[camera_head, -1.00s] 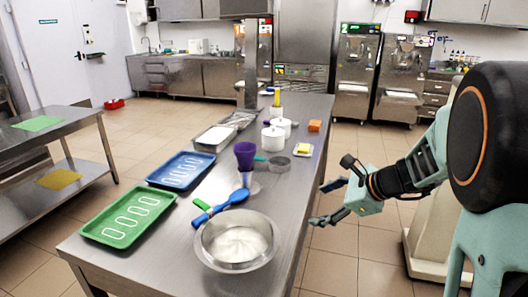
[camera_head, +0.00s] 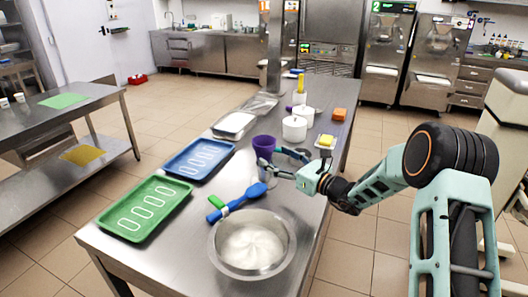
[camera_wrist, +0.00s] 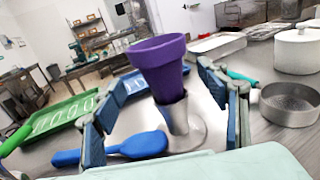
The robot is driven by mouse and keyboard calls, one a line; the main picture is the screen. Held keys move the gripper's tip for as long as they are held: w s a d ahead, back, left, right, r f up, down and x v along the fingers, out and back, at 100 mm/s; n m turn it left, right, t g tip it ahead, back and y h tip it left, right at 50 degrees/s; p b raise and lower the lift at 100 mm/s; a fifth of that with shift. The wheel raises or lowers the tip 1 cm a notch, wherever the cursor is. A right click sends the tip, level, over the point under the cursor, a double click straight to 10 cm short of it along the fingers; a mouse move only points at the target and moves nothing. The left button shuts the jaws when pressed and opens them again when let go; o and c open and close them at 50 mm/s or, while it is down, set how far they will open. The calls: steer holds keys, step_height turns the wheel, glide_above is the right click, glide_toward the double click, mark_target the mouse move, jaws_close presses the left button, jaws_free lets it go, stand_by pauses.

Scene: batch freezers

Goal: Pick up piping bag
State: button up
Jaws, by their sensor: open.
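The purple piping bag (camera_head: 264,146) stands upright, wide end up, in a small metal holder on the steel table. In the wrist view the piping bag (camera_wrist: 158,66) is ahead of the palm, its lower part inside the grey holder (camera_wrist: 180,121). My gripper (camera_head: 277,162) is open at table height, just right of the bag in the head view. In the wrist view its fingers (camera_wrist: 160,82) reach forward on the left and right of the bag. In the head view the fingers partly hide the holder.
A metal bowl (camera_head: 218,254) of white cream and a blue spoon-like tool (camera_head: 256,190) lie close in front. Green (camera_head: 118,228) and blue (camera_head: 180,174) trays are on the left. White pots (camera_head: 294,134) and a metal ring (camera_wrist: 290,106) stand farther back.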

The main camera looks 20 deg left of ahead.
mark_target(264, 150)
steer(key=shift+p+x, duration=0.55)
steer(key=shift+x, duration=2.5)
steer(key=shift+w+d, duration=0.1)
steer(key=shift+c, duration=0.2)
steer(key=shift+r, duration=0.1)
steer(key=c, duration=1.2)
